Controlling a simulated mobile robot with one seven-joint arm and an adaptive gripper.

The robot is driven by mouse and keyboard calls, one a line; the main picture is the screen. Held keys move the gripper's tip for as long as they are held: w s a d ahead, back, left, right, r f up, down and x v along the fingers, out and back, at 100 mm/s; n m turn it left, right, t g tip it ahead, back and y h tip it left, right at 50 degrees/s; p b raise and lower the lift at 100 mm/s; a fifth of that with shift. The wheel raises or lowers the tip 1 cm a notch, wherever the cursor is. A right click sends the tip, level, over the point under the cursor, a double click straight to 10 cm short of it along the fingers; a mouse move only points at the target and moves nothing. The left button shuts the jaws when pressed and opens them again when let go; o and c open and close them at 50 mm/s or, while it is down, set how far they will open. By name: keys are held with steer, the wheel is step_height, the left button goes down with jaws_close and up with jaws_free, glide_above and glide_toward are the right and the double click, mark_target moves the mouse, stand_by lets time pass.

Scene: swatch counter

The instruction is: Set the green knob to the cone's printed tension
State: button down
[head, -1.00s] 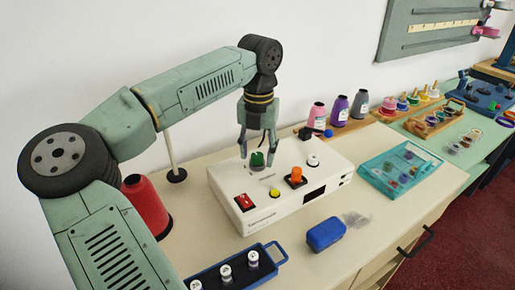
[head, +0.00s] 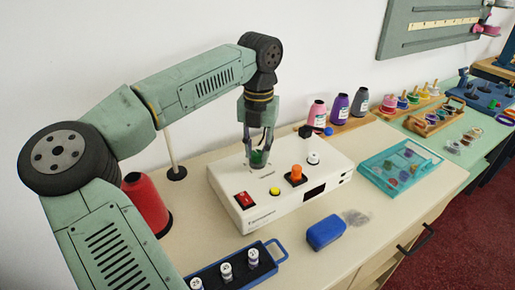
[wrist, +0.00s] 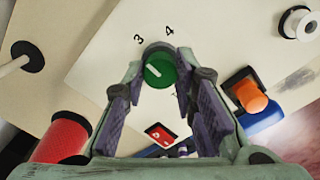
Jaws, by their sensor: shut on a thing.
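The green knob (head: 258,158) stands on top of the white machine box (head: 285,208). My gripper (head: 259,156) points down over it and is shut on it, with a finger on either side. In the wrist view the green knob (wrist: 163,70) sits between the fingertips, with a white pointer mark on the left part of its face. Printed numbers 3 and 4 show beyond it; other dial marks are hidden. A red cone (head: 147,204) stands left of the box. Pink (head: 316,114), purple (head: 339,108) and grey (head: 361,102) cones stand behind; their label print is too small to read.
The box also bears an orange knob (head: 297,171), a white knob (head: 313,158), a red switch (head: 244,199) and a yellow button (head: 275,191). A blue case (head: 325,233), a blue spool tray (head: 279,252) and a teal tray (head: 371,178) lie around it.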

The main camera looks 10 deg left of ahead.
steer(key=shift+m, duration=0.4)
steer(key=m+b, duration=0.1)
steer(key=m, duration=0.3)
steer(key=shift+m, duration=0.4)
steer(key=m, duration=0.6)
steer(key=shift+b, duration=0.35)
steer(key=m, duration=0.6)
steer(key=shift+m, duration=0.4)
steer(key=m, duration=0.5)
steer(key=shift+m, duration=0.4)
steer(key=c, duration=1.3)
jaws_free()
